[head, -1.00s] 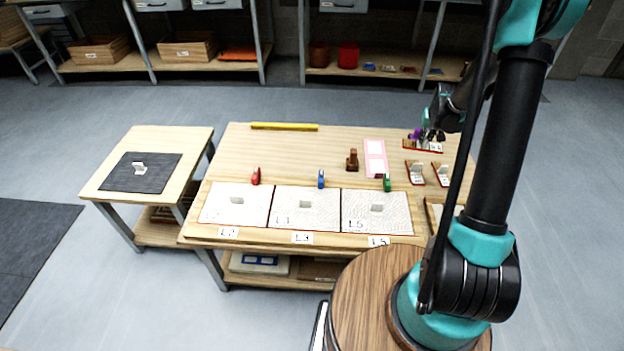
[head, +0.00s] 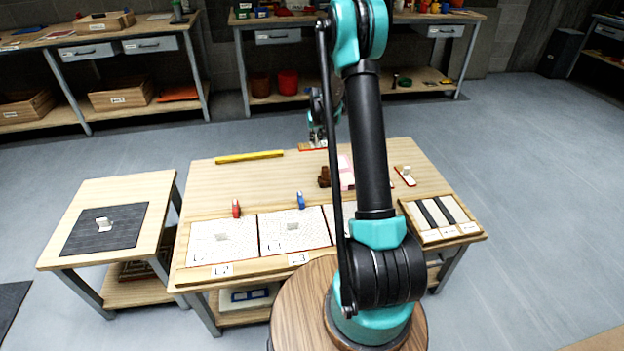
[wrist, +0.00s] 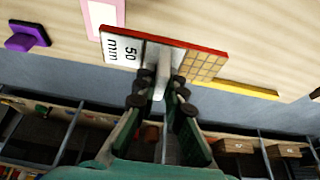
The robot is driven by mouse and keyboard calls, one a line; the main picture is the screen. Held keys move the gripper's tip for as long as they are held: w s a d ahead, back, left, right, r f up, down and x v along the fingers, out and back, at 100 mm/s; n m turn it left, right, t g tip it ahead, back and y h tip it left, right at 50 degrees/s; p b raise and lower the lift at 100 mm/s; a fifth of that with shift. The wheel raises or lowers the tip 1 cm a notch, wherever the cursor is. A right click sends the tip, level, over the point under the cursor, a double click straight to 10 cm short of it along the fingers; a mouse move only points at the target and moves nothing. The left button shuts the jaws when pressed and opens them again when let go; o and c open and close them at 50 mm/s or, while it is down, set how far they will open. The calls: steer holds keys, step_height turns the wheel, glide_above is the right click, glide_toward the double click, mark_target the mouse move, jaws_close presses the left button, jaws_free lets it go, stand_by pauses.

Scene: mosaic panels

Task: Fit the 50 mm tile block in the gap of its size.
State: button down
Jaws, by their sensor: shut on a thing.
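My gripper (wrist: 158,92) is shut on the upright pale handle of the 50 mm tile block (wrist: 122,47). The block is a flat bar with a red edge, a white "50 mm" label and a tan tile grid at its other end. In the head view the block (head: 313,147) shows at the far edge of the table, below my gripper (head: 318,136). White mosaic panels, L2 (head: 205,252) and L3 (head: 275,242), lie along the near side. A third panel (head: 328,212) is mostly behind my arm. No gap's size is readable.
A yellow bar (head: 250,156), a brown stepped piece (head: 324,177) and a pink-and-white strip (head: 346,178) lie on the table. Red (head: 236,209) and blue (head: 300,200) pieces stand behind the panels. A tray with dark strips (head: 424,214) is at right. A purple-handled piece (wrist: 25,38) shows in the wrist view.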

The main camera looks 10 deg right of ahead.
step_height(320, 180, down, 17)
steer(key=shift+r, duration=0.2)
stand_by(0.3)
steer(key=c, duration=1.6)
jaws_free()
steer(key=shift+f, duration=0.1)
